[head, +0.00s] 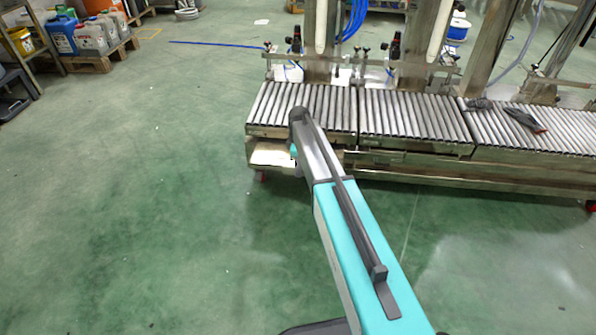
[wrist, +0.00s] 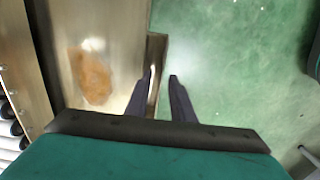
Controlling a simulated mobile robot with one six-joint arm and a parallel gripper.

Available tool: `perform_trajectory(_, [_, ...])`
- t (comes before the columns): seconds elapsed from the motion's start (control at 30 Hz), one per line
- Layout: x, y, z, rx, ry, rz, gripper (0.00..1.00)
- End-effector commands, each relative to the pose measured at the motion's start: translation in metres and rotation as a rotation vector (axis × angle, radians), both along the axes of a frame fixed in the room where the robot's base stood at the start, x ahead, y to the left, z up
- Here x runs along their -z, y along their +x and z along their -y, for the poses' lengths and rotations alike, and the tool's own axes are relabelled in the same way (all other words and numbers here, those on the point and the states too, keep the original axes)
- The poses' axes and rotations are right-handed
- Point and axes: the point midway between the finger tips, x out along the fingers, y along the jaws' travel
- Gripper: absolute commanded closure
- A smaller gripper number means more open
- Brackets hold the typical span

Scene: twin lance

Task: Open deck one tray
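A pale metal tray (head: 270,154) shows under the left end of the roller conveyor in the head view, partly behind my arm. In the wrist view a shallow metal tray (wrist: 118,28) with a brown patch (wrist: 92,78) fills the left. Its raised front lip (wrist: 157,50) runs down between my fingers. My gripper (wrist: 162,80) is open, with the left finger over the tray side and the right finger over the floor. I cannot tell whether either finger touches the lip. In the head view my gripper is mostly hidden behind my arm.
The roller conveyor (head: 415,115) runs to the right, with metal posts and fittings behind it. Dark items (head: 520,118) lie on the right rollers. Green floor (head: 150,220) is clear at the left and front. Jugs on a pallet (head: 95,60) stand far back left.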

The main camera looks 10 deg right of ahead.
Motion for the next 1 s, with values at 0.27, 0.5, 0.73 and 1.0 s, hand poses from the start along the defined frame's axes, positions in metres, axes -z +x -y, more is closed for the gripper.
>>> perform_trajectory(0.27, [0.0062, 0.0, 0.0002, 0.0, 0.0, 0.0, 0.78])
perform_trajectory(0.5, [0.0059, -0.0001, 0.0003, 0.0, 0.0, 0.0, 0.93])
perform_trajectory(0.73, [0.0058, -0.0001, 0.0003, 0.0, 0.0, 0.0, 1.0])
perform_trajectory(1.0, [0.0058, 0.0, 0.0003, 0.0, 0.0, 0.0, 1.0])
